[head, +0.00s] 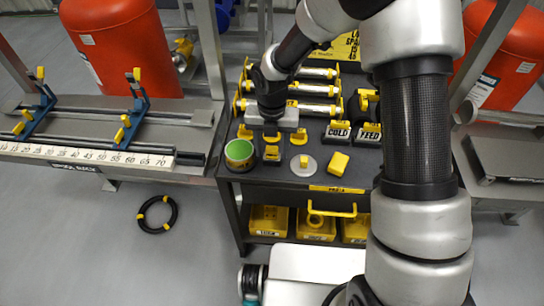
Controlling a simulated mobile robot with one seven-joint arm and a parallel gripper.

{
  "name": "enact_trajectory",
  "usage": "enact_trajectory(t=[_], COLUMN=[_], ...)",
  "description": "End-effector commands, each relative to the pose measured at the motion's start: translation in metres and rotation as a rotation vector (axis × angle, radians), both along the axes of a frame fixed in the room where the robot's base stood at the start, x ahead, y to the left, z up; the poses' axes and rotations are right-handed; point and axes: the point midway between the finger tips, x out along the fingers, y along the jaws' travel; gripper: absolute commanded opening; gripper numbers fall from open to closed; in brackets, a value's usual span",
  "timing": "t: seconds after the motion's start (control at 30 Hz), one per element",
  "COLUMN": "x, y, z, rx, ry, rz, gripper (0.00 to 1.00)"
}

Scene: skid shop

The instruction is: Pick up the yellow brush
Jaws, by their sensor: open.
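My gripper (272,132) hangs over the left part of the dark cart top, pointing down. It is open; the fingertips are small and partly hidden under the grey hand. Several small yellow items stand around it, and I cannot tell for sure which is the yellow brush. A yellow block (338,163) lies at the front right of the cart top, apart from my gripper. A black-and-yellow piece (272,153) stands just in front of my gripper. A yellow piece (299,136) stands just to its right. Another small yellow piece (245,131) is to its left.
The cart top (322,181) also holds a green-topped round tin (239,154), a grey disc (305,167) with a yellow knob, COLD (339,132) and FEED (368,133) blocks, and a rack of cylinders (318,90). A ruled bench (90,153) is left. A black ring (157,214) lies on the floor.

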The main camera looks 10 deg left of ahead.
Motion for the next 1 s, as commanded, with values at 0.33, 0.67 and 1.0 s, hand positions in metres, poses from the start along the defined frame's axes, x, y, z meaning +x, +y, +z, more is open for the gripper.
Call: enact_trajectory(t=[0.33, 0.67, 1.0], x=[0.000, 0.001, 0.001], y=[0.000, 0.000, -0.001], z=[0.001, 0.018, 0.083], rx=[0.000, 0.001, 0.000], ry=[0.000, -0.003, -0.003], rz=[0.000, -0.001, -0.001], gripper=[0.05, 0.05, 0.05])
